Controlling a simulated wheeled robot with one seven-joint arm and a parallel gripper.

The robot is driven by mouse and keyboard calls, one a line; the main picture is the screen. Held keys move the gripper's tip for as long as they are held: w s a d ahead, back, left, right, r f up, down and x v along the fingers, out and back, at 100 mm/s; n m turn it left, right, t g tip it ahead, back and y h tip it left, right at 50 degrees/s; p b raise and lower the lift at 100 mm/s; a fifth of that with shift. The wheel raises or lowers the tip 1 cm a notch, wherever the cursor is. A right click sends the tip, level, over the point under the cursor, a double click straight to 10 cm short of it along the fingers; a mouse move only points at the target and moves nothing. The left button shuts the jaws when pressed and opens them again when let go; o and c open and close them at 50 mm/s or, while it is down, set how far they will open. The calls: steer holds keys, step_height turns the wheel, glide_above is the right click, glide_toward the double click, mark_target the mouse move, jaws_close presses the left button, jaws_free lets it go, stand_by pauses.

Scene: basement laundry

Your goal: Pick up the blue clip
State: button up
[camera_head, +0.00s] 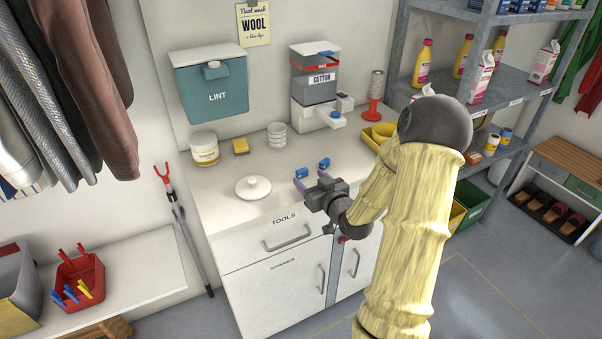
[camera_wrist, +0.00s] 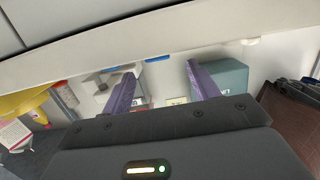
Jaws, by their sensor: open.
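My gripper (camera_head: 312,179) is at the front edge of the white counter (camera_head: 237,211), above the drawer marked TOOLS. Its two purple fingers are spread, with nothing visible held between them. Small blue clip-like pieces (camera_head: 323,163) (camera_head: 301,173) show just beyond the fingertips; I cannot tell whether they are separate clips. In the wrist view, a blue strip (camera_wrist: 156,59) shows at the counter edge, between the open fingers (camera_wrist: 162,72), mostly hidden. Other blue clips (camera_head: 70,293) lie in the red basket (camera_head: 66,273) with red and yellow ones.
A yellow tray (camera_head: 373,136) lies right. The counter's front middle is mostly clear.

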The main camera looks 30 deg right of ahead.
mark_target(303, 171)
steer(key=shift+w+f, duration=0.15)
steer(key=shift+w, duration=0.6)
steer(key=shift+w+f, duration=0.1)
steer(key=shift+w, duration=0.65)
steer(key=w, duration=0.3)
steer(key=w+p, duration=0.1)
steer(key=w, duration=0.1)
steer(key=shift+w+f, duration=0.15)
steer(key=shift+f, duration=0.25)
steer(key=c, duration=1)
steer(key=shift+d, duration=0.1)
steer(key=shift+c, duration=0.2)
